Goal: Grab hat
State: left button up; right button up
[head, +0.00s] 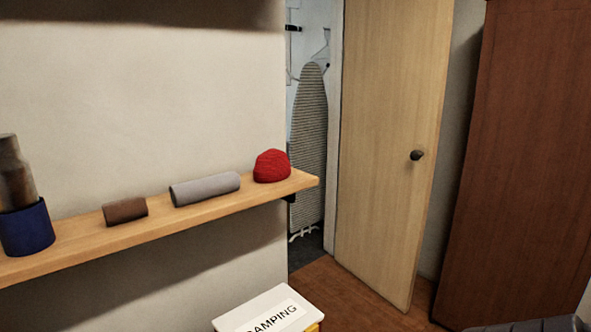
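A red knitted hat (271,166) sits upright on the right end of a wooden wall shelf (160,226). A grey rolled item lies just to its left, apart from it or nearly touching; the gap looks small. Neither of my grippers shows in the head view, so I cannot see their positions or whether they are open.
The grey roll (205,189), a brown roll (125,211) and a blue container (27,228) share the shelf. A white-lidded box (268,312) marked "AMPING" stands below. A door (390,140) stands open before an ironing board (309,150); a brown wardrobe (520,160) is at right.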

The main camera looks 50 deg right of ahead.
aim_at(272, 165)
jog(key=z, duration=1.55)
jog(key=i+l, duration=0.15)
jog(key=l, duration=0.2)
jog(key=i+l, duration=0.15)
jog(key=l, duration=0.2)
jog(key=i+l, duration=0.15)
jog(key=l, duration=0.2)
jog(key=u, duration=0.05)
